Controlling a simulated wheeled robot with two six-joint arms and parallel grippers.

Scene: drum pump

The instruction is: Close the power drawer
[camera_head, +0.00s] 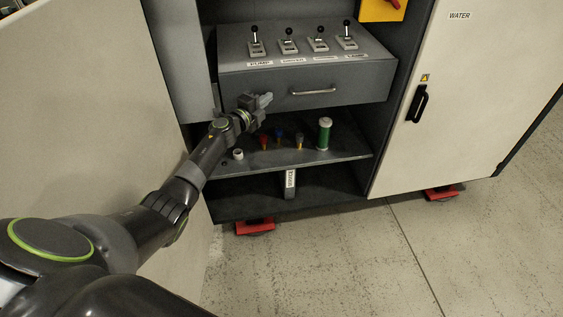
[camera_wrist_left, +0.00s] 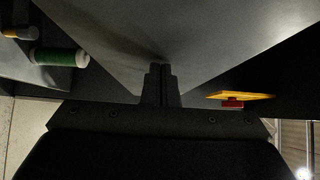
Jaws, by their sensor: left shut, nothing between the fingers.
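The power drawer (camera_head: 345,89) is a dark grey box front with a metal bar handle (camera_head: 313,92), in the cabinet's upper part in the head view. Its top carries several levers on labelled plates. It sticks out over the shelf below. My left gripper (camera_head: 265,99) is shut and empty, at the left part of the drawer front, left of the handle. In the left wrist view the shut fingertips (camera_wrist_left: 161,84) point at a grey flat surface, which looks like the drawer front; I cannot tell whether they touch it. My right gripper is not in view.
On the shelf (camera_head: 340,152) below stand a green cylinder (camera_head: 324,134), small red, blue and yellow parts, and a white ring (camera_head: 238,154). An open cabinet door (camera_head: 90,100) is at left; a white WATER door (camera_head: 445,100) is at right. The floor in front is clear.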

